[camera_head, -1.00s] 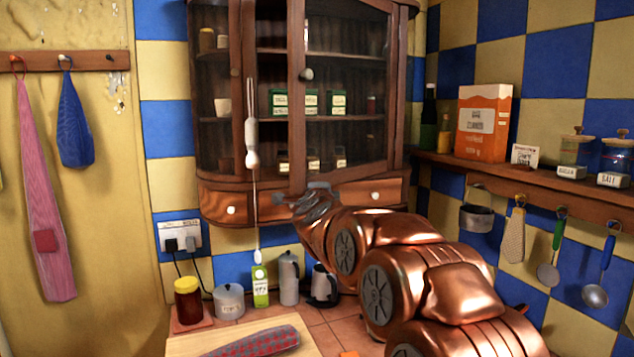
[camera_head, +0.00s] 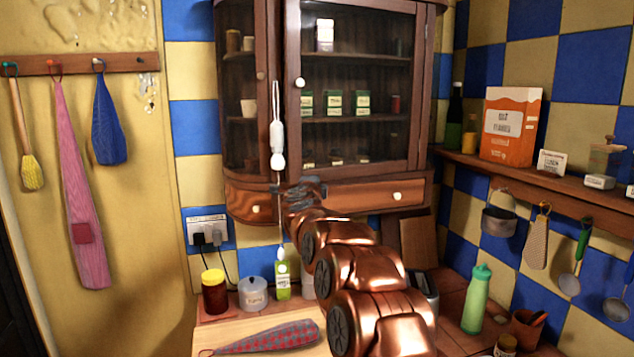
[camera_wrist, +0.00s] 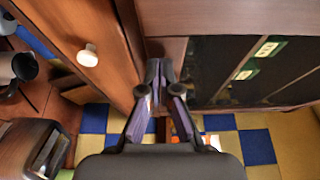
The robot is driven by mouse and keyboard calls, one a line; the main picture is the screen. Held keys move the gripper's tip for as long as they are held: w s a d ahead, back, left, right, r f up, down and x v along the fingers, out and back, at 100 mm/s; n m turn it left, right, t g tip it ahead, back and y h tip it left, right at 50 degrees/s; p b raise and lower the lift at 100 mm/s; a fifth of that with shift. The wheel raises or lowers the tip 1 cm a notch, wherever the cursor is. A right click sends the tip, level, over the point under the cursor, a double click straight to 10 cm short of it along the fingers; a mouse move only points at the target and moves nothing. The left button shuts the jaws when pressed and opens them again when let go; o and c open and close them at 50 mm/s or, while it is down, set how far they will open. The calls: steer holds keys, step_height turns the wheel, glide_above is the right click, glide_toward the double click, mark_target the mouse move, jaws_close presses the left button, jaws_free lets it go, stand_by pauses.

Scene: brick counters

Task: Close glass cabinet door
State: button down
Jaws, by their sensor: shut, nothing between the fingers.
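The wooden wall cabinet (camera_head: 322,197) fills the upper middle of the head view. Its glass door (camera_head: 355,90) has a white knob (camera_head: 299,82) on its left stile and looks flush or nearly flush with the frame. A small gap cannot be ruled out. My gripper (camera_head: 307,188) is shut and empty, in front of the door's lower left corner, just above the drawer fronts. In the wrist view my gripper (camera_wrist: 160,76) points at the wood between the drawer front (camera_wrist: 75,30) and the door glass (camera_wrist: 290,55). Whether the tips touch the wood is unclear.
A white utensil (camera_head: 277,140) hangs before the cabinet's left part. Below, a jar (camera_head: 214,291), a pot (camera_head: 253,294) and a green carton (camera_head: 283,279) stand on the counter. A shelf (camera_head: 540,178) with an orange box (camera_head: 510,126) runs along the right wall.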

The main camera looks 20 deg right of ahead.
steer(key=shift+w+a+f, duration=0.1)
steer(key=shift+w+a, duration=0.05)
steer(key=shift+w, duration=0.35)
